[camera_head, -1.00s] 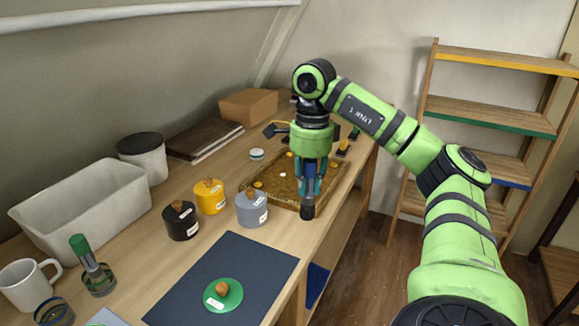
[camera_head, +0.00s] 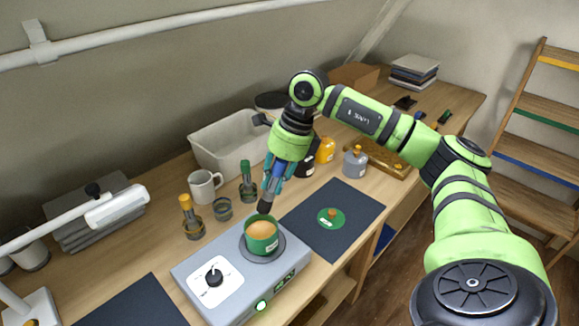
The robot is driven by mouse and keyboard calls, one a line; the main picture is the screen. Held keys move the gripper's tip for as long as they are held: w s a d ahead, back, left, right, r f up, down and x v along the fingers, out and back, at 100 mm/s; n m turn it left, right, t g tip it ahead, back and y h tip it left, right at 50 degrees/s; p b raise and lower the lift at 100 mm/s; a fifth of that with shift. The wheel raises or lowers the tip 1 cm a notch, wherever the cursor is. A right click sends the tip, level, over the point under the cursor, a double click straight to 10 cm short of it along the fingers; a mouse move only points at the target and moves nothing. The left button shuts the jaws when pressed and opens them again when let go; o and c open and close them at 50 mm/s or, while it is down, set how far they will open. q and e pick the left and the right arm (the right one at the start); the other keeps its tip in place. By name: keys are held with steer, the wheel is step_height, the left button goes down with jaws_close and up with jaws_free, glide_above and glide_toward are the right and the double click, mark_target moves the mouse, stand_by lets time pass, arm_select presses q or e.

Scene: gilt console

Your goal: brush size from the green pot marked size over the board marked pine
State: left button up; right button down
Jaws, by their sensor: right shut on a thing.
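My right gripper (camera_head: 273,184) is shut on a brush (camera_head: 266,204), of which a dark lower part shows. Its lower end is at the back rim of an open green pot (camera_head: 259,246); I cannot tell whether the tip is inside. The pot holds a tan filling and has a white label, too small to read. It stands on the round plate of a grey heater (camera_head: 243,282). A green lid with a wooden knob (camera_head: 331,217) lies on a dark mat (camera_head: 310,232). I cannot make out a board marked pine. My left gripper is not in view.
Grey (camera_head: 355,163), yellow (camera_head: 326,149) and black lidded pots stand behind the mat. A brown framed tray or board (camera_head: 392,171) lies right of them. Bottles, a glass and a white mug (camera_head: 205,187) stand left of the gripper. A lamp (camera_head: 117,206) reaches in from the left.

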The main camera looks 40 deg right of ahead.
mark_target(272, 200)
steer(key=shift+a+r, duration=0.1)
steer(key=shift+a, duration=0.4)
steer(key=shift+w+a, duration=0.1)
steer(key=shift+w+d+f+b, duration=0.15)
steer(key=shift+f+b, duration=0.15)
steer(key=shift+f, duration=0.25)
steer(key=shift+s+d+f+b, duration=0.15)
steer(key=shift+f+b, duration=0.15)
steer(key=shift+f, duration=0.2)
step_height(272, 200, down, 4)
steer(key=shift+a+r+b, duration=0.1)
steer(key=shift+r+b, duration=0.15)
steer(key=shift+b, duration=1)
steer(key=shift+w+f, duration=0.1)
steer(key=shift+f, duration=0.3)
arm_select(q)
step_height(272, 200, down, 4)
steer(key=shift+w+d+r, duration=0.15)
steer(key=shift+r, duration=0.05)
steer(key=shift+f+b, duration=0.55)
steer(key=shift+b, duration=0.2)
arm_select(e)
steer(key=shift+f, duration=0.65)
